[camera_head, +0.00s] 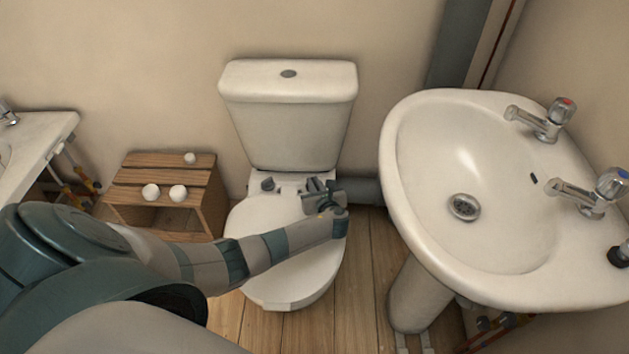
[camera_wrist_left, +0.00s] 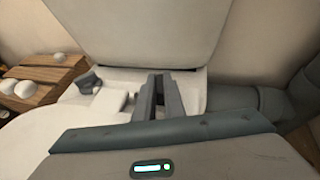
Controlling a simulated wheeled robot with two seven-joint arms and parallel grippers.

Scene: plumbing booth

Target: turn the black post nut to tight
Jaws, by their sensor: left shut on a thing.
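The white toilet (camera_head: 288,115) stands against the back wall with its lid (camera_head: 275,222) down. My left gripper (camera_head: 318,186) is at the right-hand fixing post behind the lid, just in front of the cistern. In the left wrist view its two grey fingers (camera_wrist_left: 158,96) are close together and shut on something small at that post. This appears to be the black post nut, which the fingers mostly hide; I cannot see how tight it is. A second dark grey nut (camera_head: 268,184) sits at the left post, clear of the gripper; it also shows in the left wrist view (camera_wrist_left: 89,82). My right gripper is not in view.
A white basin (camera_head: 470,255) with two taps stands close on the right. A slatted wooden stool (camera_head: 165,175) with several white balls is at the left. A dark pipe (camera_head: 366,190) runs behind the toilet. Wooden floor shows between toilet and basin.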

